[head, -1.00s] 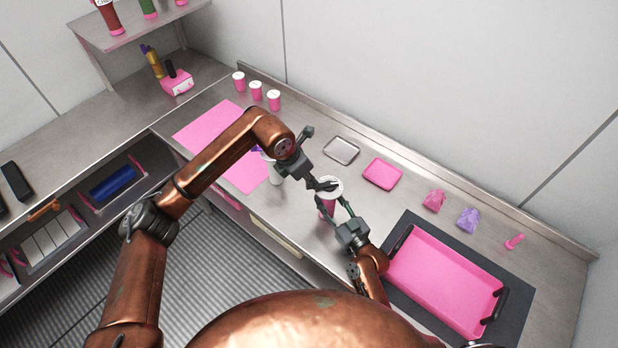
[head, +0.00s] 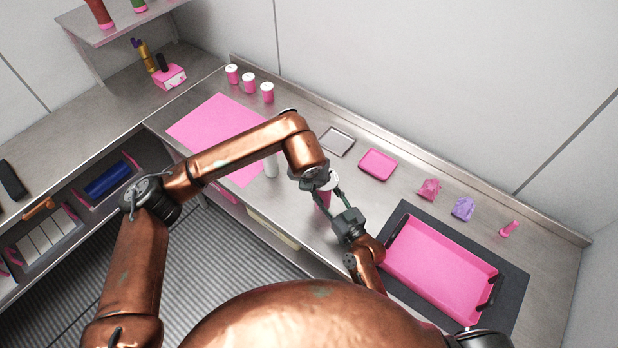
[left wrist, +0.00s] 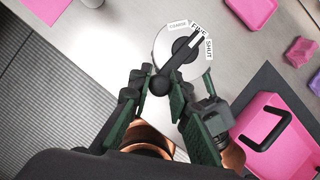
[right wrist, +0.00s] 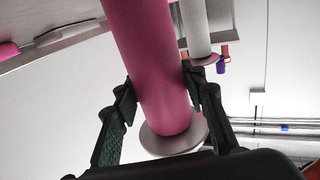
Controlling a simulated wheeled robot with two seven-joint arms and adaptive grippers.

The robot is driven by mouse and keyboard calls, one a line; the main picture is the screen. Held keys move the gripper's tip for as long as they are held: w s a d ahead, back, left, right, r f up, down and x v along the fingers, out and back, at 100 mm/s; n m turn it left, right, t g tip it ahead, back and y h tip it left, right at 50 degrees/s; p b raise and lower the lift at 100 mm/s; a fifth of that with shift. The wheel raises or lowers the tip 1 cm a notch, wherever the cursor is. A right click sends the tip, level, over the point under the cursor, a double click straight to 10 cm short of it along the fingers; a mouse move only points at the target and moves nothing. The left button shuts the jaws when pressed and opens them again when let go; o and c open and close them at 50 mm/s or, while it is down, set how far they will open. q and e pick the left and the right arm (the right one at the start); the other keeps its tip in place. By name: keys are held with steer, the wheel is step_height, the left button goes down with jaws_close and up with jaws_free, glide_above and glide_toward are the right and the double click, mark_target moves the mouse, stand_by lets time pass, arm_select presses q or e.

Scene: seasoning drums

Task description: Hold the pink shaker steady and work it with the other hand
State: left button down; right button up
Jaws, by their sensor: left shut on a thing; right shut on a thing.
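My left gripper (left wrist: 160,92) is shut on the lever's round black knob (left wrist: 160,85). In the head view my left wrist hides the left fingers and part of the lid.
Several small pink-and-white jars (head: 249,84) line the back. A metal tray (head: 337,141), a pink dish (head: 378,164) and a large pink tray (head: 440,268) lie to the right.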

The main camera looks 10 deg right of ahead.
arm_select(q)
steer(key=shift+s+d+n, duration=0.15)
steer(key=shift+d+n, duration=0.05)
steer(key=shift+n, duration=0.3)
steer(key=c, duration=1.8)
jaws_free()
steer(key=shift+s, duration=0.1)
steer(key=d+v, duration=0.1)
steer(key=v, duration=1.1)
steer(key=shift+a, duration=0.2)
